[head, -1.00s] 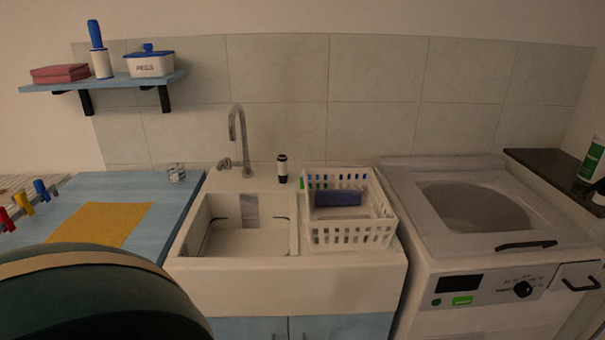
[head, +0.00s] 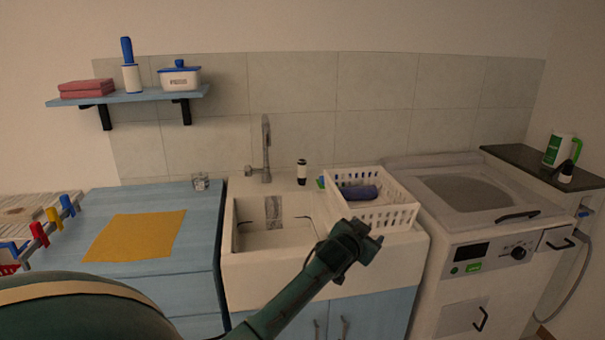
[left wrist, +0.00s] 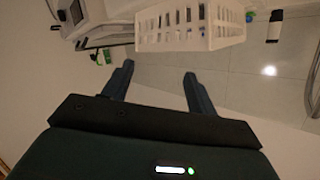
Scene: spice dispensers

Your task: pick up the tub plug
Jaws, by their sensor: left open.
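I cannot pick out a tub plug with certainty in either view. A small green and blue thing (head: 321,182) sits against the left side of the white basket and also shows in the left wrist view (left wrist: 250,16); its shape is too small to tell. The white sink basin (head: 275,238) lies left of the basket, its floor partly hidden by the front wall. My left gripper (head: 366,238) is in front of the basket and sink edge. Its two fingers are apart and empty in the left wrist view (left wrist: 159,70). My right gripper is not in view.
The white basket (head: 398,217) holds a dark blue roll (head: 358,192). A black and white bottle (head: 301,172) and the tap (head: 266,150) stand behind the sink. A washing machine (head: 470,240) is at right. A yellow cloth (head: 135,236) lies on the blue counter (head: 200,230).

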